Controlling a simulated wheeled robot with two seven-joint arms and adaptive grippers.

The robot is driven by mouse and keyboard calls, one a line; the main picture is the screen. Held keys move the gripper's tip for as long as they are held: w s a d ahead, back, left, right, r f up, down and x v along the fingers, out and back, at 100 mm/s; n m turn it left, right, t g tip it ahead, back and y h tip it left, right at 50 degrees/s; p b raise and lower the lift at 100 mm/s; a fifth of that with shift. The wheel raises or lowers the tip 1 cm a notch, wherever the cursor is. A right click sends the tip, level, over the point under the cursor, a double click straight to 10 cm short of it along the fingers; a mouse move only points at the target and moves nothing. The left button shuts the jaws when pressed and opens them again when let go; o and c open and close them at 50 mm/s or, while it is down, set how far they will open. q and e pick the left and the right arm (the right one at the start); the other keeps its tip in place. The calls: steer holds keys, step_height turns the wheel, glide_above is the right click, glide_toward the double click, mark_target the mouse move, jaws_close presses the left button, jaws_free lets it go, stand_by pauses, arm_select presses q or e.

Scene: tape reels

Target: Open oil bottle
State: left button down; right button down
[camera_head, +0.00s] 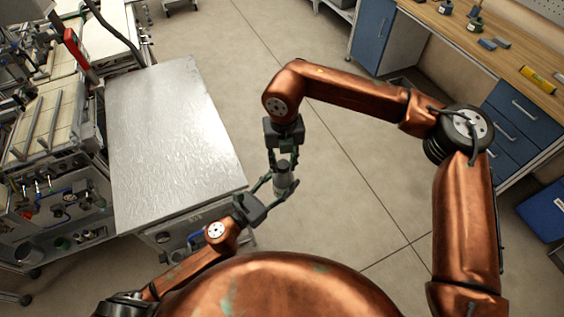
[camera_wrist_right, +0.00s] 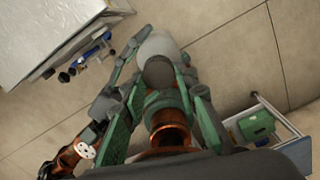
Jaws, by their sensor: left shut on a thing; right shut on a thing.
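A small grey oil bottle (camera_head: 285,187) is held in the air between my two grippers, right of the metal table. Its pale round body (camera_wrist_right: 158,43) and darker round cap (camera_wrist_right: 158,72) show in the right wrist view. My left gripper (camera_head: 280,183) comes from the lower left and is shut around the bottle's body. My right gripper (camera_head: 284,160) points down from above and is shut on the dark cap end. In the head view the cap is partly hidden by the right fingers. I cannot tell whether the cap is loosened.
A bare metal-topped table (camera_head: 165,130) stands to the left, its edge close to my left gripper. Machinery (camera_head: 45,130) fills the far left. A wooden workbench (camera_head: 500,50) with blue drawers (camera_head: 510,125) stands at the right. The floor (camera_head: 350,210) between is open.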

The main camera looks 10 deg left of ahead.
arm_select(q)
steer(key=shift+w+a, duration=0.1)
arm_select(e)
steer(key=n, duration=0.4)
steer(key=shift+d, duration=0.15)
steer(key=n, duration=0.5)
steer(key=shift+w+d+n, duration=0.1)
steer(key=shift+w+n, duration=0.1)
steer(key=shift+n, duration=0.2)
steer(key=n, duration=0.3)
steer(key=shift+w+n, duration=0.1)
steer(key=shift+n, duration=0.3)
steer(key=n, duration=0.4)
steer(key=shift+w, duration=0.15)
steer(key=n, duration=0.3)
steer(key=shift+n, duration=0.3)
steer(key=n, duration=0.5)
steer(key=shift+w+a+r+n, duration=0.1)
steer(key=shift+w+a+n, duration=0.1)
steer(key=shift+n, duration=0.2)
steer(key=n, duration=0.3)
steer(key=shift+a+n, duration=0.1)
steer(key=shift+n, duration=0.3)
steer(key=n, duration=0.4)
steer(key=shift+a, duration=0.15)
steer(key=shift+s, duration=0.1)
